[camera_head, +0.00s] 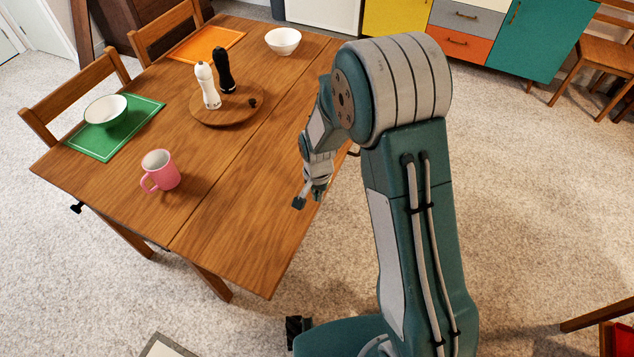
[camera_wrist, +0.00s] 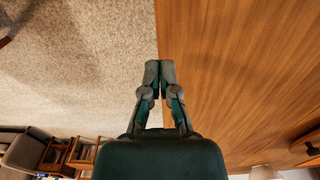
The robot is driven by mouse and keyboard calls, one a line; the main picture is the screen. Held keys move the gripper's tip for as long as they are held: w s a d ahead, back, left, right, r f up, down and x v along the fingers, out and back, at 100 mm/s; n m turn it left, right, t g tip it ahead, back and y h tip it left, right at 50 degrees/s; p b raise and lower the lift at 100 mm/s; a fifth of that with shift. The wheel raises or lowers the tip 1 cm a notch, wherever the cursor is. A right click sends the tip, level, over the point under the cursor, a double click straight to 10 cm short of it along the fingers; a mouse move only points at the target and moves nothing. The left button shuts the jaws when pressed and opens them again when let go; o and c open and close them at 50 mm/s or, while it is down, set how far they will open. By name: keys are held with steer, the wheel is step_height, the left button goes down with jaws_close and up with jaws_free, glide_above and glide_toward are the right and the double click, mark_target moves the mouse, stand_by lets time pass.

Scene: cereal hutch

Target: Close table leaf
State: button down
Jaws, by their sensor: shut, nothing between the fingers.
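The wooden table (camera_head: 120,190) stands at left in the head view. Its leaf (camera_head: 245,225) is the strip right of a long seam. The leaf looks about level with the rest of the top, and its surface is bare. In the wrist view the wood (camera_wrist: 240,70) fills the right side. My gripper (camera_head: 299,203) is at the leaf's outer right edge, with its fingers shut and empty. In the wrist view my fingertips (camera_wrist: 160,65) overlap the line between wood and carpet. I cannot tell whether they touch the leaf. My arm hides part of the leaf's far edge.
A pink mug (camera_head: 160,171), a round board (camera_head: 225,107) with white and black mills, a white bowl (camera_head: 283,41), and a green mat (camera_head: 115,140) with another bowl are on the main top. Chairs stand at the far left side. Carpet (camera_head: 530,190) to the right is clear.

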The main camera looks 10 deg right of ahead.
steer(key=shift+f, duration=1.4)
